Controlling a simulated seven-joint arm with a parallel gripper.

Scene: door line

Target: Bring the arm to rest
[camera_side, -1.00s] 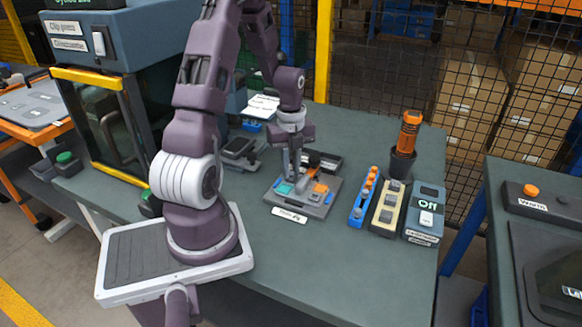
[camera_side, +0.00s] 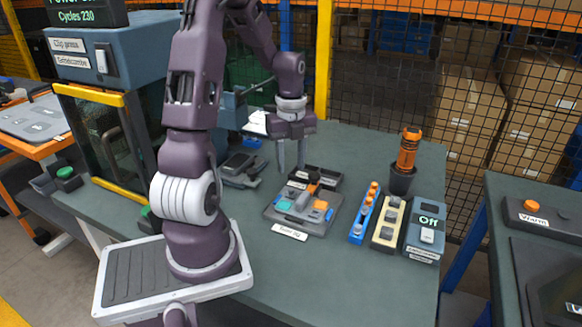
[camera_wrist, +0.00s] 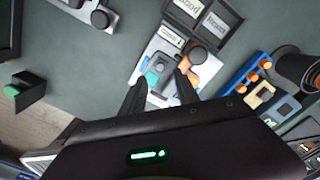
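My gripper (camera_side: 292,166) is in the air above a dark grey jig plate (camera_side: 290,222) on the bench. Its two fingers point down and stand apart with nothing between them. In the wrist view the fingertips of my gripper (camera_wrist: 158,84) show either side of the jig, with a gap between. On the jig are a teal piece (camera_side: 283,205), an orange piece (camera_side: 320,205) and a grey part lying between them. My arm stands on its base at the left front of the bench.
Right of the jig are a blue rack with orange pegs (camera_side: 364,212), a cream block (camera_side: 389,222), a switch box reading Off (camera_side: 425,231) and an orange tool in a black cup (camera_side: 402,182). A press cabinet (camera_side: 110,130) stands left. A black two-part tray (camera_side: 316,177) lies behind the jig.

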